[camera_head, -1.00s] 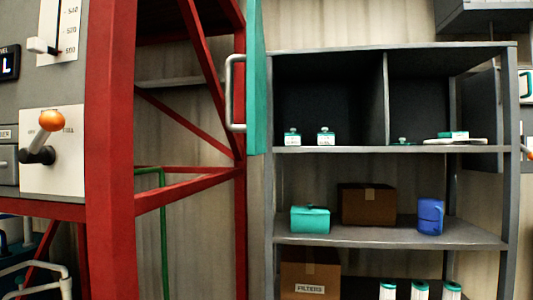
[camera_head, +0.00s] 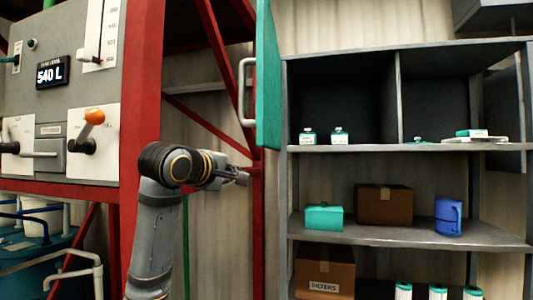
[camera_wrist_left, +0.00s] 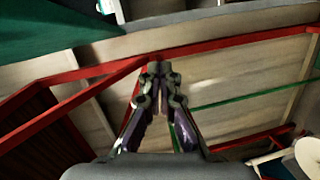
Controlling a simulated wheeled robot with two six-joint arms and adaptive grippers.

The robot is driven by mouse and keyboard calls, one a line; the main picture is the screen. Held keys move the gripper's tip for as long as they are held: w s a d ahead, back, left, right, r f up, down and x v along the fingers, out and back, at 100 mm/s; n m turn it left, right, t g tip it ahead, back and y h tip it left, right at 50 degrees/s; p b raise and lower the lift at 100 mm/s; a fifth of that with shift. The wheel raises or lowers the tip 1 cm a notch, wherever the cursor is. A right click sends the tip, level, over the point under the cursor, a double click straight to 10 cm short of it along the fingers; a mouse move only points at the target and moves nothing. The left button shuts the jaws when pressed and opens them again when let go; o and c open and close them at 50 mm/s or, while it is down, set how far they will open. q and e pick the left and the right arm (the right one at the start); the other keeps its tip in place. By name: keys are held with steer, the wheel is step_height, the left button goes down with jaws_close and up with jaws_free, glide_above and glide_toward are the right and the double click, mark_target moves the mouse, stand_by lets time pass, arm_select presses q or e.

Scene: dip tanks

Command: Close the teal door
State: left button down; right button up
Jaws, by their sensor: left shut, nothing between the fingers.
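The teal door (camera_head: 268,80) stands swung open at the left side of the grey shelf unit, seen nearly edge-on in the head view. Its grey bar handle (camera_head: 243,92) is on the door's left face. My left gripper (camera_head: 243,178) is below the handle and the door's lower edge, apart from both, pointing right. It is shut and empty. In the left wrist view, my left gripper (camera_wrist_left: 160,68) has its fingers together, with red beams beyond. A teal surface (camera_wrist_left: 50,35) fills the upper left of that view. My right gripper is not in view.
The shelf unit (camera_head: 415,148) holds small jars, a teal box (camera_head: 324,217), brown cartons and a blue jug (camera_head: 448,216). A red frame (camera_head: 143,120) stands to the left, beside a control panel with an orange-knobbed lever (camera_head: 94,117).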

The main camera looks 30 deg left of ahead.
arm_select(q)
steer(key=s+d+r+n+t, duration=0.25)
steer(key=s+r, duration=0.45)
steer(key=s, duration=0.6)
steer(key=w+d+p, duration=0.3)
steer(key=w+p, duration=0.4)
steer(key=w, duration=0.5)
steer(key=shift+w+m+g, duration=0.2)
steer(key=shift+m+g, duration=0.15)
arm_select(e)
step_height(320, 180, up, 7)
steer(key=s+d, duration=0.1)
arm_select(q)
steer(key=shift+a, duration=0.2)
